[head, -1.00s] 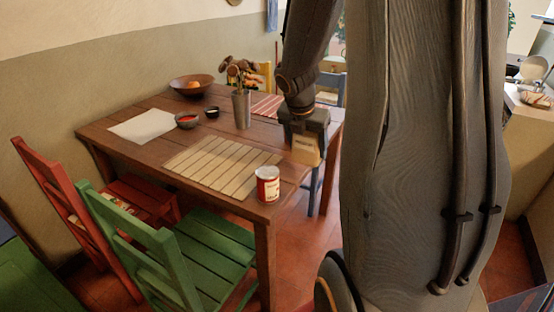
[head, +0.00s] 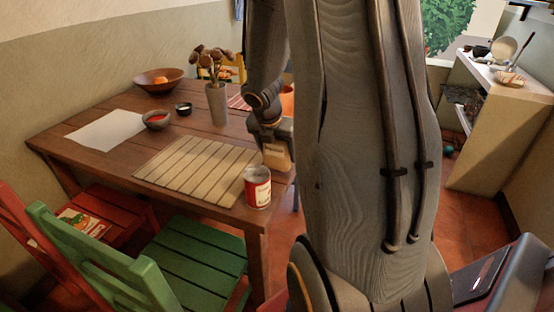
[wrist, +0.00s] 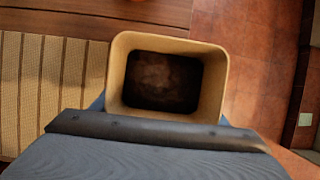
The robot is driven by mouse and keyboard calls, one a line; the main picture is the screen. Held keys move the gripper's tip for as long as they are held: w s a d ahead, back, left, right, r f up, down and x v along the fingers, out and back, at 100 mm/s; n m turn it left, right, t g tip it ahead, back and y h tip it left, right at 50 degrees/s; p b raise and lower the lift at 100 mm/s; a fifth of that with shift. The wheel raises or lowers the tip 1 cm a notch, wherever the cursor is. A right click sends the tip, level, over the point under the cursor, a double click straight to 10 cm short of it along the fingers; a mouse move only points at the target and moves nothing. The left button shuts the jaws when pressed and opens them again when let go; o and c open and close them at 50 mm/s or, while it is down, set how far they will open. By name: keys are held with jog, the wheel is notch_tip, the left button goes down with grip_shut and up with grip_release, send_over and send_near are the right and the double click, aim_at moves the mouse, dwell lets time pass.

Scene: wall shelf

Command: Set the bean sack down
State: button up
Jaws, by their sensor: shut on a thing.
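The bean sack (head: 277,157) is a small tan container with a pale label, upright in my gripper (head: 273,137) at the table's right edge. In the wrist view the sack (wrist: 117,80) shows an open, squarish top with dark contents inside. My gripper (wrist: 155,124) is shut on it; its fingertips are mostly hidden. Below the sack, the wrist view shows table on the left and floor on the right. I cannot tell whether its base touches the table (head: 90,165).
A red and white can (head: 257,187) stands at the near corner, close to the sack. A slatted mat (head: 195,170) lies left of it. A vase (head: 216,103), bowls and white paper (head: 106,130) stand or lie farther back. Green (head: 190,255) and red chairs (head: 115,212) line the near side.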

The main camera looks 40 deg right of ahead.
jog(key=shift+f, duration=0.85)
jog(key=shift+f+b, duration=0.1)
jog(key=shift+b, duration=0.25)
jog(key=o, duration=1.4)
jog(key=shift+r, duration=0.25)
jog(key=p+v, duration=0.4)
jog(key=v, duration=0.7)
jog(key=shift+s+a+r, duration=0.1)
jog(key=shift+a+r, duration=0.05)
jog(key=shift+r, duration=0.05)
jog(key=s+a+m, duration=0.1)
jog(key=a+m, duration=0.2)
jog(key=s+a+f+m+y, duration=0.1)
jog(key=s+a+m, duration=0.1)
jog(key=a+m, duration=0.2)
jog(key=s+a+m, duration=0.2)
jog(key=a+m, duration=0.1)
jog(key=m, duration=0.1)
jog(key=shift+a+f+g+y, duration=0.15)
jog(key=shift+f+g+y, duration=0.15)
jog(key=shift+g+y, duration=0.1)
jog(key=shift+s+a+f+m+g+y, duration=0.3)
jog(key=shift+s+a+m, duration=0.95)
jog(key=shift+a+m, duration=0.75)
jog(key=shift+s+a+f+m+g+y, duration=0.15)
jog(key=shift+s+a+m+y, duration=0.2)
jog(key=shift+s+a+m, duration=1.6)
jog(key=shift+s+a+f+m+g+y, duration=0.45)
jog(key=shift+a+m, duration=0.85)
jog(key=shift+m, duration=1.45)
